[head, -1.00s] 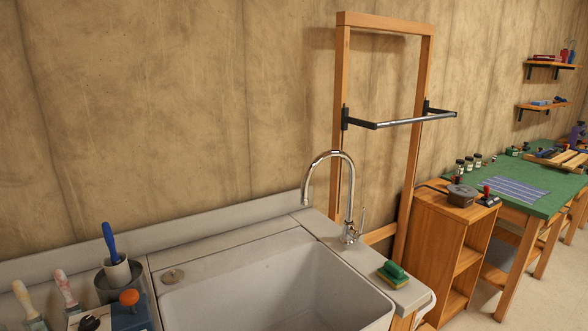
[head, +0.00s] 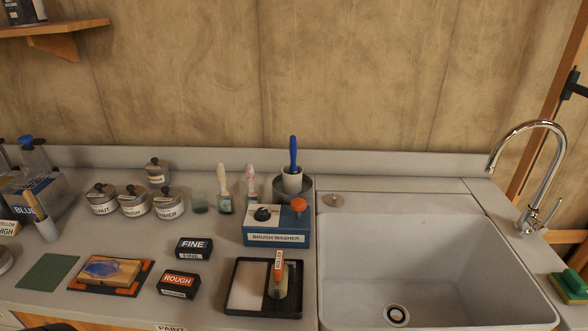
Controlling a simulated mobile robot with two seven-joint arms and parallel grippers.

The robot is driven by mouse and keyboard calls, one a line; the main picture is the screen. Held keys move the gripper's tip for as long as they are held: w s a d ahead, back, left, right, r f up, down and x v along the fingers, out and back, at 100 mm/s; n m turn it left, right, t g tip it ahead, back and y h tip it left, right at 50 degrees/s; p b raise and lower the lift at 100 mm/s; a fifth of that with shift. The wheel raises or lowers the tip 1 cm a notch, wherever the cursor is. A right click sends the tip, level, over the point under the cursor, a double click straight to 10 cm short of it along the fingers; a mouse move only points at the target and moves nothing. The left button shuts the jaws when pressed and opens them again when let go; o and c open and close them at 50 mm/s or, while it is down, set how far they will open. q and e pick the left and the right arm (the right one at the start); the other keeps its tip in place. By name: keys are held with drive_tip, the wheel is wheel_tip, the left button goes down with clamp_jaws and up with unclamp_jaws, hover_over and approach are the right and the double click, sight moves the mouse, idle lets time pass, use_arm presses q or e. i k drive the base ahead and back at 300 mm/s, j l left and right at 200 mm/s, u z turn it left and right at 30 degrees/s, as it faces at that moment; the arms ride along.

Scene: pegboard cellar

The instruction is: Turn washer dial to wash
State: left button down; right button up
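The brush washer (head: 277,227) is a blue box with a light top on the counter, just left of the sink, in the head view. A label on its front reads "BRUSH WASHER". A black dial (head: 263,214) sits on the left of its top; its exact setting is too small to tell. An orange knob (head: 298,205) stands on the right of its top. A grey pot with a white cup and a blue-handled tool (head: 293,160) stands right behind it.
A black tray (head: 242,312) with a roller lies in front of the washer. Blocks marked FINE (head: 194,249) and ROUGH (head: 179,285), brushes (head: 224,185) and several labelled tins (head: 135,203) stand to its left. The sink (head: 420,265) and faucet (head: 541,180) are at right.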

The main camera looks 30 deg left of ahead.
sight(262, 214)
drive_tip(key=u, duration=1.3)
